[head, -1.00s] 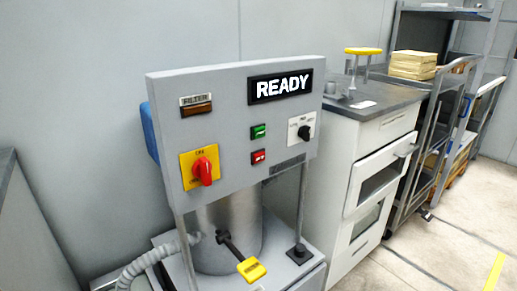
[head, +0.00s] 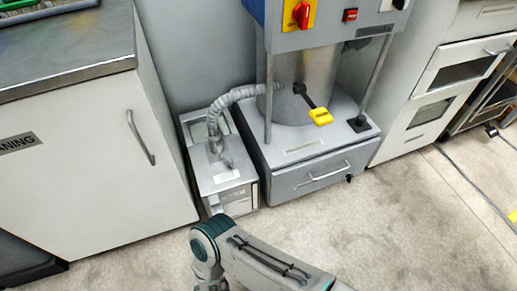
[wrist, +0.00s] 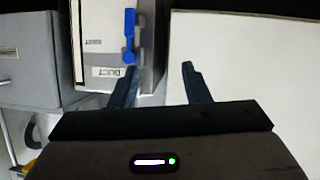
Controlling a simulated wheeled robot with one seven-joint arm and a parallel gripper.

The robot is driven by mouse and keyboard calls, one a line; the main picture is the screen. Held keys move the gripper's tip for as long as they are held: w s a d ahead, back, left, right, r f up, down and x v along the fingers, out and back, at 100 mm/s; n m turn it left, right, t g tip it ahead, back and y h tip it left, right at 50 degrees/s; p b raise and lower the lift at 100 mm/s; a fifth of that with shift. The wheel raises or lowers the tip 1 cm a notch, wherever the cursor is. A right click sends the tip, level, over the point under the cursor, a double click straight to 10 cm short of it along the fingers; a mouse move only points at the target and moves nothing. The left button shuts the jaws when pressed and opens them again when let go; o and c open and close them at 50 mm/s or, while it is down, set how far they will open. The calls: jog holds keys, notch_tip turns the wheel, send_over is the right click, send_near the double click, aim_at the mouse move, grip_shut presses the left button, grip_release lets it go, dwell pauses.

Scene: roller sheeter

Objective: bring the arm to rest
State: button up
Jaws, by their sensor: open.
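My gripper (wrist: 160,78) shows in the wrist view with its two dark fingers spread apart and nothing between them. Beyond the left finger is a blue latch (wrist: 130,35) on a pale box labelled DUCT (wrist: 95,45). I cannot tell how far the fingertip is from the latch. In the head view my arm (head: 265,262) reaches in at the bottom centre, bent, over the floor in front of the machine. My gripper itself is out of sight there.
The machine has a grey drawer base (head: 312,178). A grey hose (head: 222,103) links it to a low metal box (head: 222,172). A white cabinet (head: 85,165) stands at left, another cabinet (head: 430,95) at right. Bare floor (head: 420,225) lies in front.

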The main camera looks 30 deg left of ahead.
jog(key=w+a+r+t+h+p, duration=0.2)
jog(key=w+r+t+h+p, duration=0.15)
jog(key=w+r, duration=0.95)
jog(key=w+d+r+m+g+h+p, duration=0.15)
jog(key=w+d+r+h, duration=0.25)
jog(key=w+d+r, duration=0.45)
jog(key=w+d+r+m+h+p, duration=0.1)
jog(key=w+d+r+h+p, duration=0.3)
jog(key=r, duration=0.7)
jog(key=w+d+r+m+h+p, duration=0.15)
jog(key=w+d+r+h, duration=0.3)
jog(key=w+r, duration=0.45)
jog(key=s+d+r+m+g+h+p, duration=0.3)
jog(key=d+r+g+p, duration=0.55)
jog(key=d+r, duration=1.3)
jog(key=s+d+r+m+y+p, duration=0.1)
jog(key=s+d+r+y+p, duration=0.1)
jog(key=r, duration=0.4)
jog(key=s+d+r+m+y+p, duration=0.1)
jog(key=s+d+r+y+p, duration=0.1)
jog(key=s+r+y+p, duration=0.1)
jog(key=s+d+r+m+y+p, duration=0.1)
jog(key=s+d+r+y+p, duration=0.1)
jog(key=s+r+y, duration=0.3)
notch_tip(320, 180, up, 4)
jog(key=shift+s+d+g, duration=0.25)
jog(key=shift+s+g, duration=0.2)
jog(key=shift+s, duration=0.4)
jog(key=shift+c, duration=0.7)
jog(key=shift+a, duration=0.15)
